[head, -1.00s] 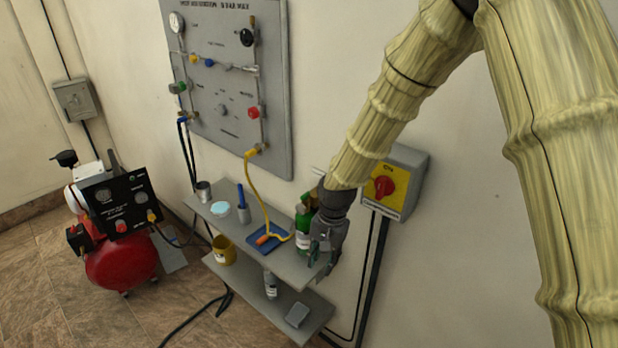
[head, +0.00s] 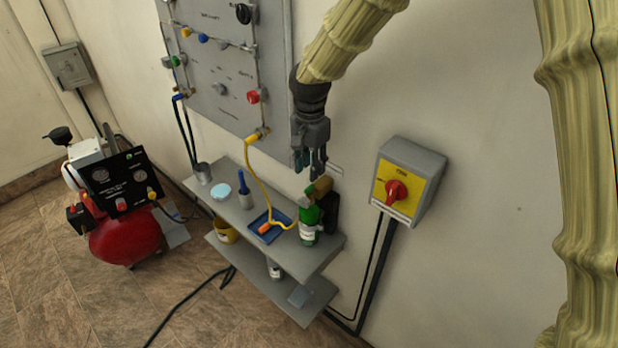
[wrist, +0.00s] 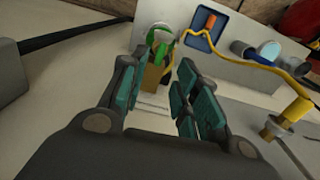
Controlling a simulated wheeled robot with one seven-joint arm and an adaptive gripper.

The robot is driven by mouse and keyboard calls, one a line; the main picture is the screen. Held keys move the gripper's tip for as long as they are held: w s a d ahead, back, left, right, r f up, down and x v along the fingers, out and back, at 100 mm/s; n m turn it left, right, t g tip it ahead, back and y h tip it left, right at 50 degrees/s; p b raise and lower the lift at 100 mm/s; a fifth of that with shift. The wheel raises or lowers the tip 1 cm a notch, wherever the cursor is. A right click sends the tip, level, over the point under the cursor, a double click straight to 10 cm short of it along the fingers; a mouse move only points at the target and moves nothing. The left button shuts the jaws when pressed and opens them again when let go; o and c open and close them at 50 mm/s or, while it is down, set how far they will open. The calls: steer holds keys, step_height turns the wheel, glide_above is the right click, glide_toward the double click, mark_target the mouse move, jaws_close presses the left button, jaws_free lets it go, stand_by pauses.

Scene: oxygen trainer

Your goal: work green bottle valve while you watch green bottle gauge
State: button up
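The green bottle (head: 308,226) stands upright at the right end of the upper shelf, with a white label and a brass-coloured valve (head: 320,187) on top. In the wrist view, the bottle's green body (wrist: 157,36) and the valve (wrist: 152,78) show beyond the fingers, partly covered by the left one. A dark part (head: 331,212) sits right of the bottle; I cannot tell whether it is the gauge, and no dial face or reading shows. My gripper (head: 310,172) hangs fingers down just above the valve. In the wrist view my gripper (wrist: 174,62) is open and empty.
A blue tray (head: 257,222) with a yellow hose lies left of the bottle. The grey wall panel (head: 222,95) is behind left; a yellow switch box (head: 408,180) is on the wall to the right. A red compressor (head: 125,238) stands on the floor at left.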

mark_target(309, 187)
steer(key=f, duration=0.1)
steer(key=f+p, duration=0.1)
steer(key=f, duration=0.2)
steer(key=shift+s+a, duration=0.1)
steer(key=shift+s, duration=0.15)
steer(key=shift+f+p, duration=0.4)
steer(key=shift+f, duration=0.5)
jaws_close()
